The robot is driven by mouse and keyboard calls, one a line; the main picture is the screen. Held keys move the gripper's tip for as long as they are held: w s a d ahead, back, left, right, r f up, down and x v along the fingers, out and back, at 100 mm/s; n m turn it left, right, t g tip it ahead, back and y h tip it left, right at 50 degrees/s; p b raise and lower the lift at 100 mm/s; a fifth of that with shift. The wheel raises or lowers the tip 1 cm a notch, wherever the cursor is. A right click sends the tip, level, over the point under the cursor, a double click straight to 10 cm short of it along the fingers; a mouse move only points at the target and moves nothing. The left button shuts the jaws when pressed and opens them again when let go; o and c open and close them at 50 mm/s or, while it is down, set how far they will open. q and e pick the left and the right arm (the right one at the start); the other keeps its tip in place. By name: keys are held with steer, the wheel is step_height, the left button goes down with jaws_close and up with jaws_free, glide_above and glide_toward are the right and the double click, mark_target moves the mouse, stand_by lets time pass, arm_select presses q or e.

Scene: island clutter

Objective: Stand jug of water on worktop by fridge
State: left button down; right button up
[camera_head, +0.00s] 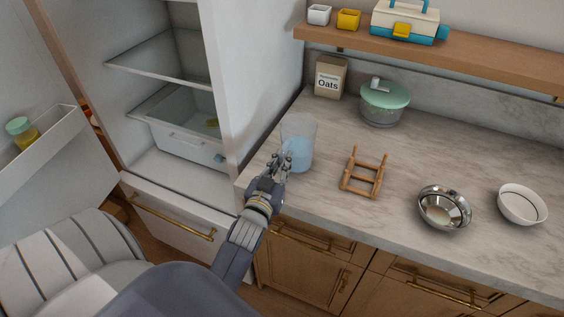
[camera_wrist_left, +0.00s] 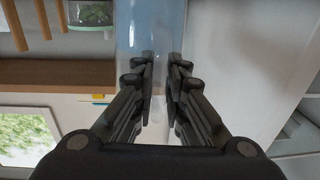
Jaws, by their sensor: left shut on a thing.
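The jug of water (camera_head: 299,137) is a clear, upright vessel with bluish water in its lower part. My left gripper (camera_head: 279,163) is shut on its near side. In the left wrist view the jug (camera_wrist_left: 150,28) shows between the two dark fingers (camera_wrist_left: 160,75). The jug is over the left end of the marble worktop (camera_head: 420,155), beside the fridge (camera_head: 262,75). I cannot tell whether its base touches the surface. The fridge stands open, with glass shelves and a clear drawer. My right gripper is not in view.
A wooden rack (camera_head: 364,172) is just right of the jug. A steel bowl (camera_head: 444,208) and a white bowl (camera_head: 521,205) stand farther right. An oats box (camera_head: 330,78) and a green-lidded pot (camera_head: 384,103) are at the back. A wall shelf (camera_head: 450,52) overhangs the back.

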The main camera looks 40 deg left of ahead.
arm_select(q)
steer(key=shift+f+b, duration=0.3)
steer(key=shift+f, duration=0.25)
stand_by(0.4)
steer(key=c, duration=1.5)
jaws_free()
steer(key=shift+c, duration=0.2)
steer(key=shift+s+d, duration=0.1)
steer(key=shift+s, duration=0.15)
steer(key=v, duration=0.7)
